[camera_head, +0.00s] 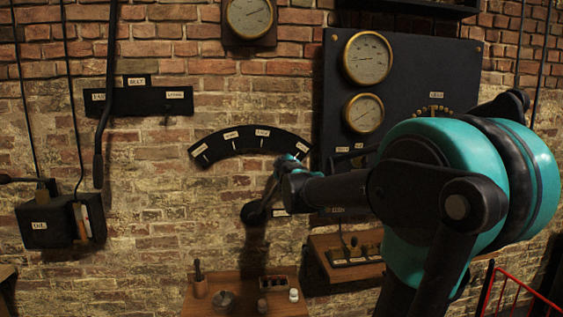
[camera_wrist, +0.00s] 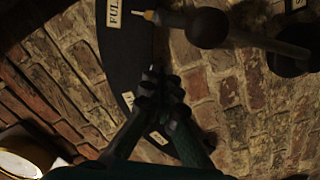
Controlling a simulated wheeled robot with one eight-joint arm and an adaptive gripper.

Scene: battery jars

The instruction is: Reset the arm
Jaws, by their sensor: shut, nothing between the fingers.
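My gripper (camera_wrist: 153,72) is shut and empty; its dark fingers meet in front of the wall in the wrist view. In the head view my gripper (camera_head: 284,168) is small and partly hidden behind my own wrist. A dark curved plate with pale labels (camera_head: 237,139) is on the brick wall; in the wrist view the plate (camera_wrist: 112,55) runs behind the fingers. A lever with a round dark knob (camera_wrist: 207,30) has its pale tip at the label reading FULL. The knob looks apart from the fingers. The lever's round pivot (camera_head: 256,213) shows below the plate.
A dark panel with brass gauges (camera_head: 368,57) is behind my arm on the right. A wooden shelf with small fittings (camera_head: 240,294) is below the lever. A black box (camera_head: 47,224) with handles hangs at left. A red wire rack (camera_head: 518,297) stands lower right.

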